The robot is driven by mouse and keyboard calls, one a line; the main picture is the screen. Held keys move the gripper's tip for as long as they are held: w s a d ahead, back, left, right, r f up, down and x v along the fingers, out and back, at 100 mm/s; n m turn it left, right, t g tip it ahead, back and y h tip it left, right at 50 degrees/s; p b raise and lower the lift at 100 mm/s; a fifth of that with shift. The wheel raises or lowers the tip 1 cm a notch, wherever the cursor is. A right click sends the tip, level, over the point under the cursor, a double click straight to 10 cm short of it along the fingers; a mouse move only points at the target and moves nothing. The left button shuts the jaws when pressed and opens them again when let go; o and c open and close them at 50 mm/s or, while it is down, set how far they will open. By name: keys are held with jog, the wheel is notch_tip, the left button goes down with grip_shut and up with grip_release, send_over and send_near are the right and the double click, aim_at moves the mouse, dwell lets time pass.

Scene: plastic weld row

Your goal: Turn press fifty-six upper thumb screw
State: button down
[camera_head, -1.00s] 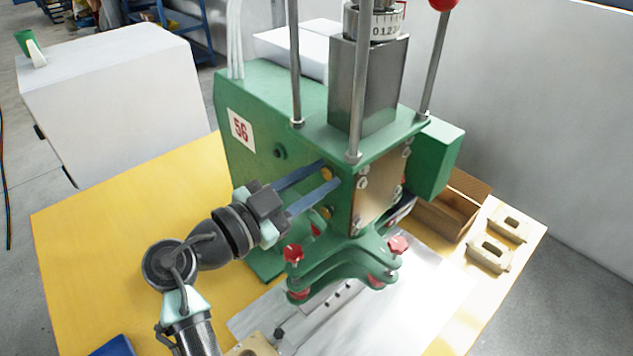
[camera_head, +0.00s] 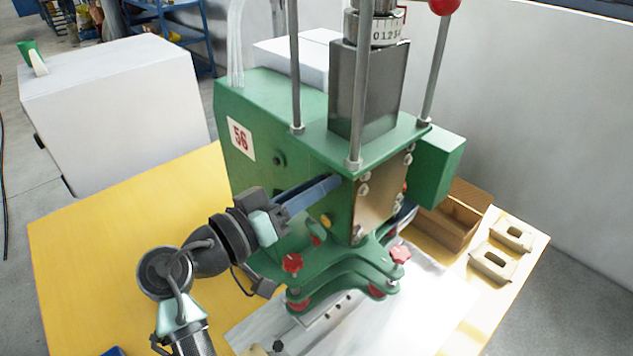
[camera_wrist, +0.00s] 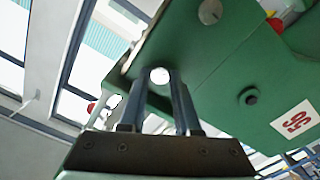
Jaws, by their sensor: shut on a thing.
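The green press fifty-six (camera_head: 250,110) stands on the yellow table, with its number label (camera_head: 241,138) on the left side. My gripper (camera_head: 336,181) reaches in from the left with its blue fingers at the press's side. The fingers hide the upper thumb screw in the head view. In the wrist view the upper thumb screw (camera_wrist: 159,76) is a bright round disc between the fingertips (camera_wrist: 155,80), and the gripper is shut on it. The lower thumb screw (camera_head: 326,221) is brass and sits below the fingers; it also shows in the wrist view (camera_wrist: 210,12).
Red star knobs (camera_head: 292,263) sit on the green clamp below the fingers. Steel rods (camera_head: 296,70) rise from the press top. The yellow table (camera_head: 110,240) is clear at left.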

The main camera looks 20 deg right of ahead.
jog(key=n+p, duration=1.5)
jog(key=n, duration=0.7)
jog(key=shift+f+n, duration=0.1)
jog(key=shift+n, duration=0.2)
dwell(0.3)
jog(key=c, duration=0.6)
grip_release()
